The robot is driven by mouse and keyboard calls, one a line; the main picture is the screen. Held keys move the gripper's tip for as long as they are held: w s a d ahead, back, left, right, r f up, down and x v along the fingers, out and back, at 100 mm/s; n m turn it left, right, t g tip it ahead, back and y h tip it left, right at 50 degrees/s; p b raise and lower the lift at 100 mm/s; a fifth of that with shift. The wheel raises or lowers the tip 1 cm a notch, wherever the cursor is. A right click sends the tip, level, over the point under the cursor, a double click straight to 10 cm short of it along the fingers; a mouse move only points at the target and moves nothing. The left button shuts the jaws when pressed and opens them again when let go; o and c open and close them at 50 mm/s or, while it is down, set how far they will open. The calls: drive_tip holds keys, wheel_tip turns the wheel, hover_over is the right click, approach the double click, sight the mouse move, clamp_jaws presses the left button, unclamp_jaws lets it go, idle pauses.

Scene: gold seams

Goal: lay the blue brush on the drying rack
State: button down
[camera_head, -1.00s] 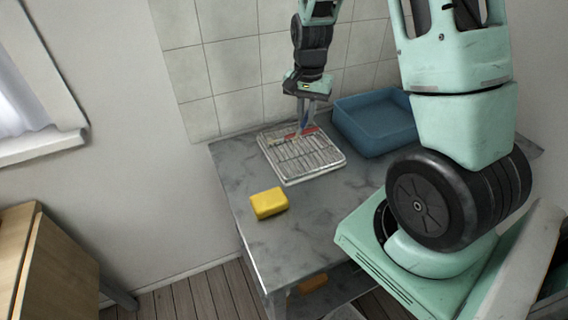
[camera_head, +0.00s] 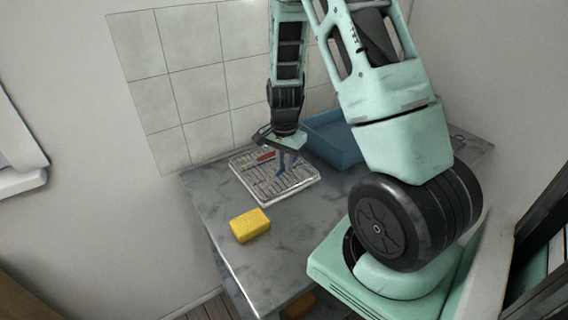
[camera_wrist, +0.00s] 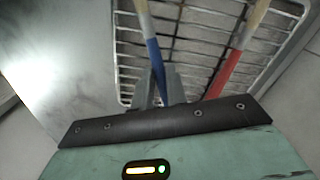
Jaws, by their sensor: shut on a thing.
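The drying rack (camera_head: 262,197) is a white wire grid on the grey counter. My gripper (camera_head: 287,168) points down over the middle of the rack. It is shut on the blue brush (camera_head: 281,164), held low over the grid. In the wrist view the brush's blue handle (camera_wrist: 154,62) passes between the fingertips (camera_wrist: 160,88), and its tan part runs to the top edge. The rack's wires (camera_wrist: 190,45) lie behind it. Whether the brush touches the wires, I cannot tell. My gripper and wrist hide part of the rack's back.
A red brush (camera_head: 265,157) lies on the rack's back part; in the wrist view its red handle (camera_wrist: 225,70) is right of the blue one. A yellow sponge (camera_head: 250,225) lies in front of the rack. A blue basin (camera_head: 336,150) stands right of it. Tiled wall (camera_head: 195,90) is behind.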

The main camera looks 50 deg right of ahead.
drive_tip(key=shift+f, duration=0.2)
drive_tip(key=shift+f, duration=0.1)
drive_tip(key=shift+f, duration=0.15)
drive_tip(key=c, duration=1.4)
unclamp_jaws()
